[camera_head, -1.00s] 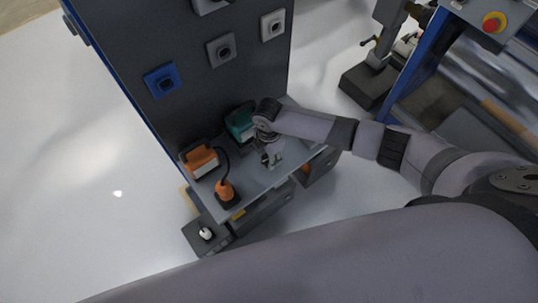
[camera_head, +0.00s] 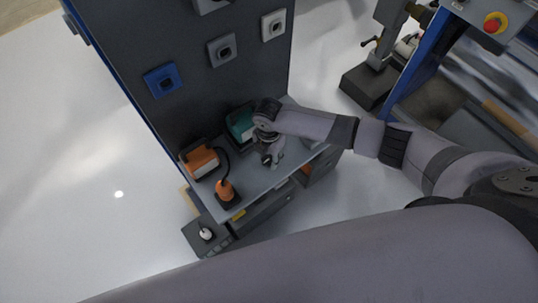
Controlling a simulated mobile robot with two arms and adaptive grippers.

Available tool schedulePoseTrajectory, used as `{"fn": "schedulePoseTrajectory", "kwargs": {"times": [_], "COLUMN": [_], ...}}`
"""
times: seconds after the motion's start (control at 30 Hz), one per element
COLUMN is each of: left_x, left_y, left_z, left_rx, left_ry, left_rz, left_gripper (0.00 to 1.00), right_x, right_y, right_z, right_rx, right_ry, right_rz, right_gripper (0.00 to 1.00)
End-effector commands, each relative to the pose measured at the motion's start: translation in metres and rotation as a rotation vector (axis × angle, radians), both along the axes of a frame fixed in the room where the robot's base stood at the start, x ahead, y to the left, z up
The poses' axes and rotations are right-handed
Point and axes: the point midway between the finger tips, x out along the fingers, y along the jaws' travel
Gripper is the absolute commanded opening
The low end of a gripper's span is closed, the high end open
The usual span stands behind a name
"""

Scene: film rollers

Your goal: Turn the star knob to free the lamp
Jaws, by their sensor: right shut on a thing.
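My right gripper (camera_head: 269,161) is low over the grey shelf top (camera_head: 258,181), at the front of the teal device (camera_head: 240,123). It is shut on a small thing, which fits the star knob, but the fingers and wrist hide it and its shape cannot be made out. I cannot clearly pick out the lamp. My left gripper is outside the view.
An orange-and-white device (camera_head: 199,160) and an orange cone-shaped thing (camera_head: 226,190) on a black base stand left of my gripper, joined by a dark cable. A dark panel (camera_head: 190,50) rises behind. A machine stands at upper right.

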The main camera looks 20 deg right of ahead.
Motion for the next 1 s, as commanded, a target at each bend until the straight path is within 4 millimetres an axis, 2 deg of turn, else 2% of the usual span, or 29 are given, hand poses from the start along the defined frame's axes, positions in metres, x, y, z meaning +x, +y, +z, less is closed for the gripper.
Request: {"fn": "schedulePoseTrajectory", "kwargs": {"times": [0.07, 0.1, 0.37, 0.63, 0.77, 0.87, 1.0], "left_x": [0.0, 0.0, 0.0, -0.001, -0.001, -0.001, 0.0], "left_y": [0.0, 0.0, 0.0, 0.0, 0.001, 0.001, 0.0], "left_z": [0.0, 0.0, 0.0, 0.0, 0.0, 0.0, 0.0], "left_rx": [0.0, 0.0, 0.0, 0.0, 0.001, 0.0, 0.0], "left_ry": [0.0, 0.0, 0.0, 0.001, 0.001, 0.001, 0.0], "left_rz": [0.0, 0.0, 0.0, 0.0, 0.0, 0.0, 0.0], "left_gripper": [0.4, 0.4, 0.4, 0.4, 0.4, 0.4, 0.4], "right_x": [0.001, 0.001, 0.0, 0.0, 0.001, 0.001, 0.001], "right_y": [0.001, 0.001, 0.001, 0.0, 0.0, 0.0, 0.0], "right_z": [0.001, 0.001, 0.0, 0.0, 0.007, 0.022, 0.052], "right_rx": [0.003, 0.003, 0.001, 0.0, 0.001, 0.001, 0.002], "right_ry": [-0.001, -0.002, 0.0, 0.0, -0.002, -0.003, -0.005], "right_rz": [0.0, -0.001, -0.001, -0.001, -0.001, -0.001, 0.0], "right_gripper": [0.09, 0.4, 0.57, 0.57, 0.57, 0.57, 0.57]}}
